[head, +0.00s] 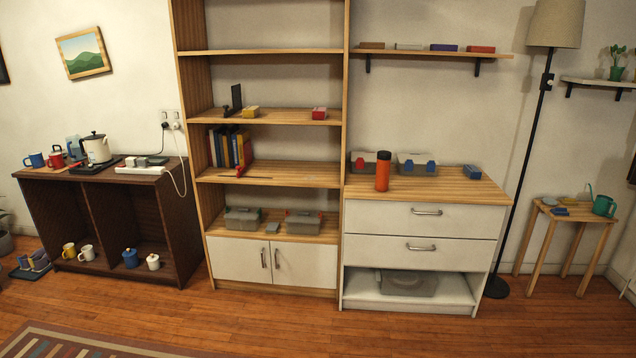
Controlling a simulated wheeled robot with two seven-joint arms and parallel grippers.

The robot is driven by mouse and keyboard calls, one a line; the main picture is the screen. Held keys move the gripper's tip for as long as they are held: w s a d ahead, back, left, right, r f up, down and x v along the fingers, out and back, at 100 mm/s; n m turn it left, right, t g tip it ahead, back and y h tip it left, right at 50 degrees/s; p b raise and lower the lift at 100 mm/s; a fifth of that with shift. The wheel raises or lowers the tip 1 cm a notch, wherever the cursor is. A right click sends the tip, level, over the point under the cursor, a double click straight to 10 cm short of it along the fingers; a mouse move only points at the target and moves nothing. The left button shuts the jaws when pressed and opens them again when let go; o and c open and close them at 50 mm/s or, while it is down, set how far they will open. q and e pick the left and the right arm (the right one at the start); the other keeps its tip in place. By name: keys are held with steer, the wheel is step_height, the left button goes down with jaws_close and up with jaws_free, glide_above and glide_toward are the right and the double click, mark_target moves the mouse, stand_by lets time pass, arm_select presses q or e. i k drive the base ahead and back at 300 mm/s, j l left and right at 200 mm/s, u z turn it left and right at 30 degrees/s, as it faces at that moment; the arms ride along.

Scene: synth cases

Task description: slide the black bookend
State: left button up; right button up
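The black bookend (236,97) stands upright on the upper-middle shelf of the wooden bookcase, toward its left side. A small dark piece shows low at its left; I cannot tell whether it is part of the bookend. A yellow block (250,112) sits just to its right on the same shelf. A red block (319,113) lies farther right. On the shelf below, several upright books (230,147) stand at the left, with a red object (243,160) at their right end. Neither of my grippers is in view.
The bookcase's side panels (190,90) bound the shelves. The shelf has free room between the yellow and red blocks. A drawer unit (420,220) with an orange bottle (383,171) stands at right, a dark cabinet (60,215) at left. The wooden floor in front is mostly clear.

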mark_target(237, 95)
steer(key=i+u, duration=0.15)
steer(key=i, duration=0.3)
steer(key=i+l+u, duration=0.1)
steer(key=i, duration=0.35)
steer(key=i+l+u, duration=0.15)
steer(key=i, duration=0.3)
steer(key=i+l+u, duration=0.15)
steer(key=i, duration=0.3)
steer(key=i+l+u, duration=0.4)
steer(key=i, duration=0.1)
